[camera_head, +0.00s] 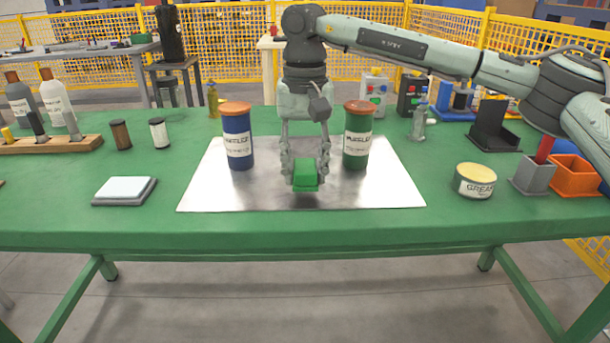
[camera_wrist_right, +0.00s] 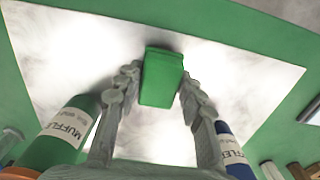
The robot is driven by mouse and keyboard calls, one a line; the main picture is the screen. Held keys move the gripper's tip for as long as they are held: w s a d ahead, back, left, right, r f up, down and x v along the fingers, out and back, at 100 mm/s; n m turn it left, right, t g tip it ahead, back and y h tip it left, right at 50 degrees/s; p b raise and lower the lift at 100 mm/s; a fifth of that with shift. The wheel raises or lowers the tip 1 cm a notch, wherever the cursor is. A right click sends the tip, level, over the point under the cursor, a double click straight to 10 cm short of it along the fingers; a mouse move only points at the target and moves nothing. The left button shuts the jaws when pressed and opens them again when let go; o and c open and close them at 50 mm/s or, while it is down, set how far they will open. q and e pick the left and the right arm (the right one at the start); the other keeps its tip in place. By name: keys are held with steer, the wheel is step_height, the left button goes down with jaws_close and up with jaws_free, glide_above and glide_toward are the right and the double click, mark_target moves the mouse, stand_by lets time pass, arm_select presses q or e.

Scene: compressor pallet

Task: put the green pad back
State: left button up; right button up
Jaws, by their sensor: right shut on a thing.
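The green pad (camera_head: 305,176) is a small green block. My right gripper (camera_head: 305,165) points down and is shut on it, over the front middle of the silver sheet (camera_head: 235,198). A dark shadow lies just below the pad; I cannot tell whether it touches the sheet. In the right wrist view the pad (camera_wrist_right: 161,78) sits between both fingers of the gripper (camera_wrist_right: 160,85), with its far end beyond the fingertips. My left gripper is not in view.
A blue muffler canister (camera_head: 238,140) and a green one (camera_head: 356,138) stand upright on either side of the gripper. A grease tin (camera_head: 474,181) is at right, a white-topped pad on a grey base (camera_head: 125,190) at left. The sheet's front is clear.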

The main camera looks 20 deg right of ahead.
mark_target(305, 166)
steer(key=shift+f, duration=1.05)
steer(key=shift+f, duration=0.1)
steer(key=o, duration=1.1)
step_height(305, 166, up, 12)
steer(key=shift+r, duration=0.2)
